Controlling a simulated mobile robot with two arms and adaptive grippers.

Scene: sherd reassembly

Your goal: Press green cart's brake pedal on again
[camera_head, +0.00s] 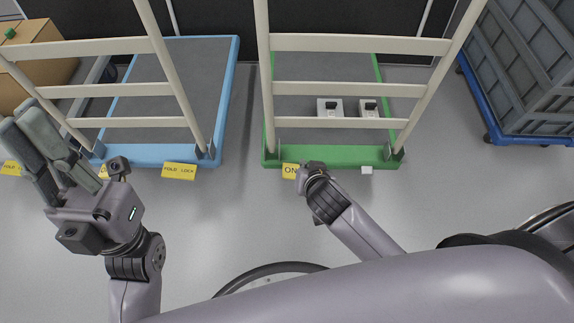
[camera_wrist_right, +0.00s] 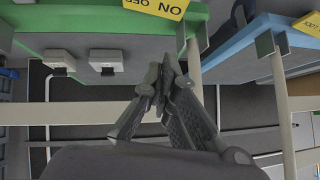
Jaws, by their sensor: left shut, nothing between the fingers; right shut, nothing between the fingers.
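The green cart (camera_head: 330,155) stands in the middle of the head view, with a cream rail frame rising from its near edge. A yellow ON label (camera_head: 290,171) hangs on that edge; the right wrist view shows the label with ON and OFF (camera_wrist_right: 158,6). My right gripper (camera_wrist_right: 166,80) is shut and empty, close to the cart's near edge beside the label. In the head view my right wrist hides its fingers and part of the edge. I cannot make out the brake pedal for certain. My left gripper (camera_head: 34,128) is shut and empty, raised at the left.
A small white block (camera_head: 366,170) sits at the green edge. Two white boxes (camera_head: 330,108) (camera_head: 369,108) lie on the green deck. A blue cart (camera_head: 150,155) with yellow labels stands left, and a grey crate (camera_head: 530,65) on a blue dolly right. Floor between carts is clear.

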